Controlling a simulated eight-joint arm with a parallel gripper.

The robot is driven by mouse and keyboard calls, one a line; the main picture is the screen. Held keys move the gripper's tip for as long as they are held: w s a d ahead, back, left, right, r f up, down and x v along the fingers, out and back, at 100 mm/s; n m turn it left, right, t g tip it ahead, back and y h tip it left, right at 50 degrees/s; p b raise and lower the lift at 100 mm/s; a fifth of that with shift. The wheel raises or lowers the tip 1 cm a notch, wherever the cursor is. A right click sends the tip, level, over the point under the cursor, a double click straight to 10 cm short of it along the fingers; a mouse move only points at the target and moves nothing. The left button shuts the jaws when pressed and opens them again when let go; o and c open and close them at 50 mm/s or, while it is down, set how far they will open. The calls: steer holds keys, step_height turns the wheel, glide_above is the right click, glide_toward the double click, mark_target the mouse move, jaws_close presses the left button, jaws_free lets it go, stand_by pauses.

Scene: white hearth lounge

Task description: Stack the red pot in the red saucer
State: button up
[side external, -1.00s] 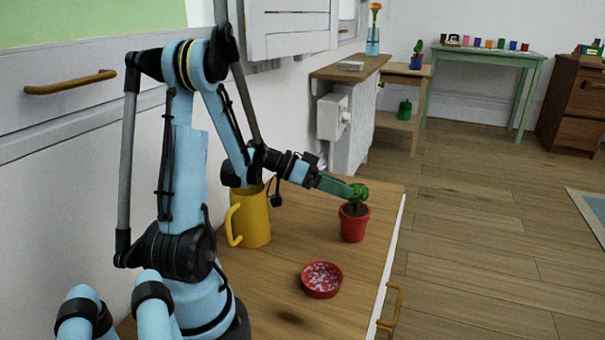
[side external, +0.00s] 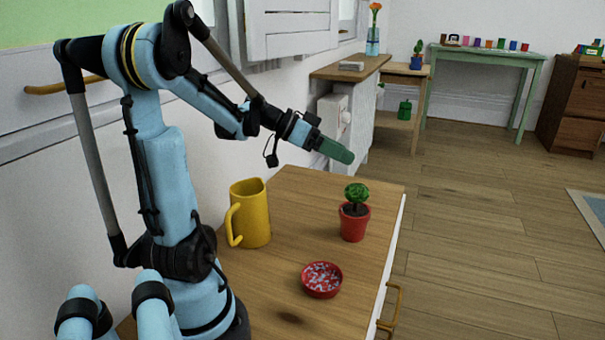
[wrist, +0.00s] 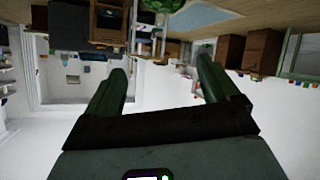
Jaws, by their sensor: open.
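The red pot (side external: 354,226) with a small green plant stands upright on the wooden tabletop, near its right edge. The red saucer (side external: 321,281) sits on the same tabletop, in front of the pot and a little left of it. Pale bits cover the saucer's inside. The pot and saucer are apart. My gripper (side external: 345,155) is raised above and behind the pot, clear of it. In the wrist view its green fingers (wrist: 164,75) are spread apart with nothing between them. A bit of green foliage shows at the top edge of the wrist view.
A yellow mug (side external: 252,215) stands on the tabletop (side external: 285,235) left of the pot, near my arm. The tabletop's right edge lies close to the pot. The surface between mug, pot and saucer is clear.

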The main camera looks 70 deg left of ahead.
glide_toward(363, 195)
steer(key=w+f, duration=0.1)
steer(key=w+a+f, duration=0.1)
steer(key=w, duration=0.1)
steer(key=shift+w+f, duration=0.25)
steer(key=shift+w, duration=0.05)
steer(key=shift+x, duration=3.8)
steer(key=shift+s+f, duration=0.1)
jaws_close()
